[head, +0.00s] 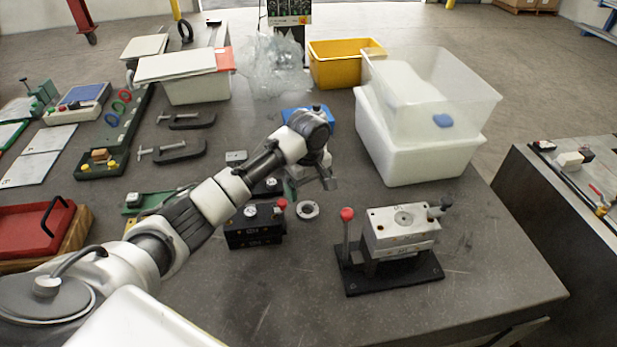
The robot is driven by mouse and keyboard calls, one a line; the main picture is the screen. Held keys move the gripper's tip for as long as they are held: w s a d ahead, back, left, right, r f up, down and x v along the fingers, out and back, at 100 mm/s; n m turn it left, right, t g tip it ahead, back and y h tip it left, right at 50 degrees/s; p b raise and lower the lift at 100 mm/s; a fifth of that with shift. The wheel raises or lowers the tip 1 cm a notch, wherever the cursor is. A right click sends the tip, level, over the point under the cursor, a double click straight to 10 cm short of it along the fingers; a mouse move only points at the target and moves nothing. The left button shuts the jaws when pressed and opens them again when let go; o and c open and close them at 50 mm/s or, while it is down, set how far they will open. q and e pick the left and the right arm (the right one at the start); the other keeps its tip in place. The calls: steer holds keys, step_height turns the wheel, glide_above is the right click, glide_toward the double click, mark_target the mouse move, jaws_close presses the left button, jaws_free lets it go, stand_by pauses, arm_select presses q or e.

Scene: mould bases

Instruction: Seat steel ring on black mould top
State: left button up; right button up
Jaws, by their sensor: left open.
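The steel ring (307,210) lies flat on the grey table, just right of the black mould (256,232). The black mould is a dark block with a pale round spot on its top and a red knob at its right rear corner. My left gripper (316,184) is open, above and slightly behind the ring, and holds nothing that I can see. The ring appears apart from both the gripper and the mould. My right gripper is not in view.
A silver mould (400,230) on a black base with a red-knobbed lever stands to the right. Another dark block (268,188) sits behind the black mould, partly behind my arm. White bins (410,150) stand at back right. The front table area is clear.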

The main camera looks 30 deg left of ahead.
mark_target(308, 214)
arm_select(q)
step_height(308, 214, down, 8)
steer(key=shift+s+f+p, duration=0.1)
steer(key=shift+p, duration=0.3)
steer(key=c, duration=1.1)
steer(key=shift+r+p, duration=1.1)
steer(key=shift+p, duration=0.2)
steer(key=shift+c, duration=0.3)
